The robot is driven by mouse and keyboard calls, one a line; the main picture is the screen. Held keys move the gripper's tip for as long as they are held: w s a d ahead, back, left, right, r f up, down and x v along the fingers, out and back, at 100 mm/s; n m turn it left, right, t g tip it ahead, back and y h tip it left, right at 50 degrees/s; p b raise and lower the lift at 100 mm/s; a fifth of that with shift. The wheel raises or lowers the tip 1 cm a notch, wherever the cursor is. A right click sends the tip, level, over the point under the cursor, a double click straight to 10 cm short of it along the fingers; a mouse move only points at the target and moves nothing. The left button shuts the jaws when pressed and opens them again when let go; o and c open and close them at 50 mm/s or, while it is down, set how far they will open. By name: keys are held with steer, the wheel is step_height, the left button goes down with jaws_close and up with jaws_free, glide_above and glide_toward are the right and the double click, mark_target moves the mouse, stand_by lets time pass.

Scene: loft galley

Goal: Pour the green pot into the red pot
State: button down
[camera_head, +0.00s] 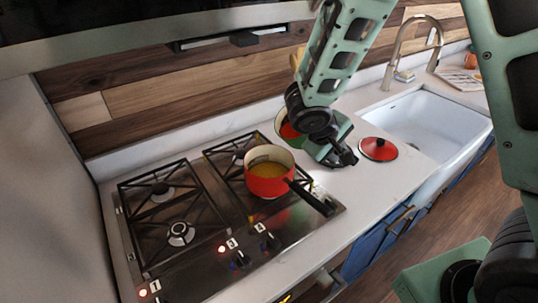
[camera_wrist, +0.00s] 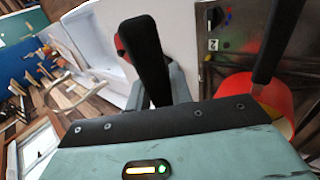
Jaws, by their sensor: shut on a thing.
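The red pot (camera_head: 268,178) stands upright on the right-hand part of the stove, with yellow contents and a black handle pointing toward the front right. Its red side also shows at the right of the wrist view (camera_wrist: 245,90). The green pot (camera_head: 280,118) is behind and right of it, partly hidden by my arm; red shows inside it, and it looks tilted. My gripper (camera_head: 343,157) is shut on a black handle (camera_wrist: 148,50), apparently the green pot's. The green pot's body is hidden in the wrist view.
A red lid (camera_head: 378,146) with a dark knob lies on the counter right of my gripper. A white sink (camera_head: 425,120) with a tall faucet (camera_head: 398,45) is farther right. The stove's left burners (camera_head: 180,235) are empty. A wooden wall (camera_head: 130,110) stands behind the counter.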

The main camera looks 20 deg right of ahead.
steer(key=shift+s+a+r+t+h, duration=0.15)
steer(key=shift+a+r+t+h, duration=0.15)
steer(key=shift+a+r+h, duration=0.35)
stand_by(0.4)
steer(key=shift+s+a+f+t+h+b, duration=0.1)
steer(key=shift+a+f+t+h+b, duration=0.1)
steer(key=shift+f+h+b, duration=0.3)
steer(key=shift+s+a+f+t+h+b, duration=0.1)
steer(key=shift+a+f+t+h, duration=0.1)
steer(key=shift+h, duration=0.45)
steer(key=shift+a+f+t+h+b, duration=0.1)
steer(key=shift+f+t+h+b, duration=0.2)
steer(key=shift+h, duration=0.3)
stand_by(0.9)
steer(key=shift+s+a+r+h, duration=0.2)
steer(key=shift+a+h, duration=0.15)
steer(key=shift+h, duration=0.45)
stand_by(0.6)
steer(key=shift+s+a+r+t+h+b, duration=0.15)
steer(key=shift+a+t+h+b, duration=0.1)
steer(key=shift+a+h+b, duration=0.3)
steer(key=shift+s+a+f+t+h+b, duration=0.15)
steer(key=shift+a+t+h+b, duration=0.15)
steer(key=shift+a+b, duration=0.35)
steer(key=shift+s+a+r+t+h+b, duration=0.25)
steer(key=shift+a+h+b, duration=0.2)
steer(key=shift+h+b, duration=0.6)
stand_by(0.6)
